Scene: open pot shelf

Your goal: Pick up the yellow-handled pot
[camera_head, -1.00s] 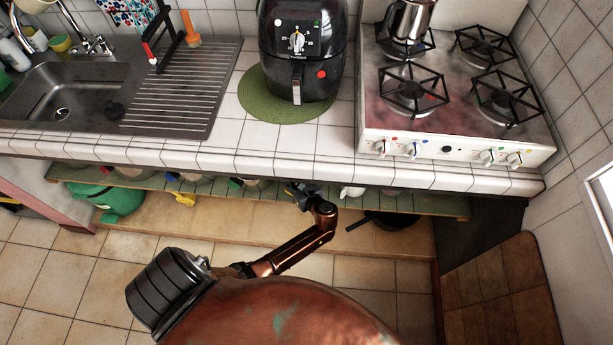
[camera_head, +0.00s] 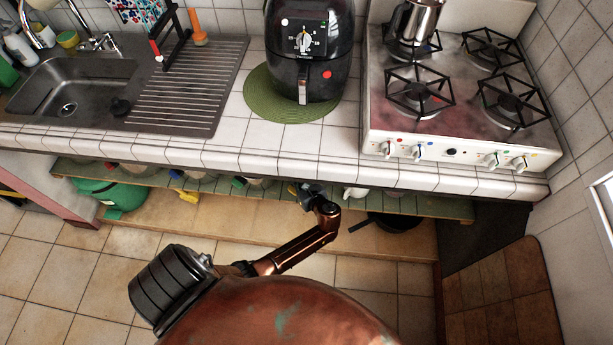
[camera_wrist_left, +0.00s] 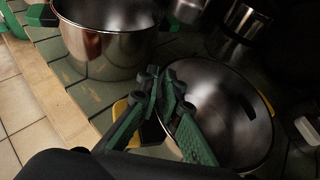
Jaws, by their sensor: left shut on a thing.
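In the left wrist view, the yellow-handled pot (camera_wrist_left: 230,125) stands on the green tiled shelf, with a shiny round top. Yellow shows at its left side (camera_wrist_left: 119,112) and a small bit at its right edge. My left gripper (camera_wrist_left: 160,85) has its green fingers close together at the pot's left rim, shut on what looks like its near handle. The fingers hide the grip itself. In the head view my left gripper (camera_head: 306,190) reaches under the counter edge, where the pot is hard to make out. My right gripper is not in view.
A large steel pot (camera_wrist_left: 105,45) stands close to the left of my fingers, with other pots behind. The counter edge (camera_head: 260,168) overhangs the shelf. A black pan (camera_head: 390,223) lies below to the right, and a green pot (camera_head: 110,196) is at the left.

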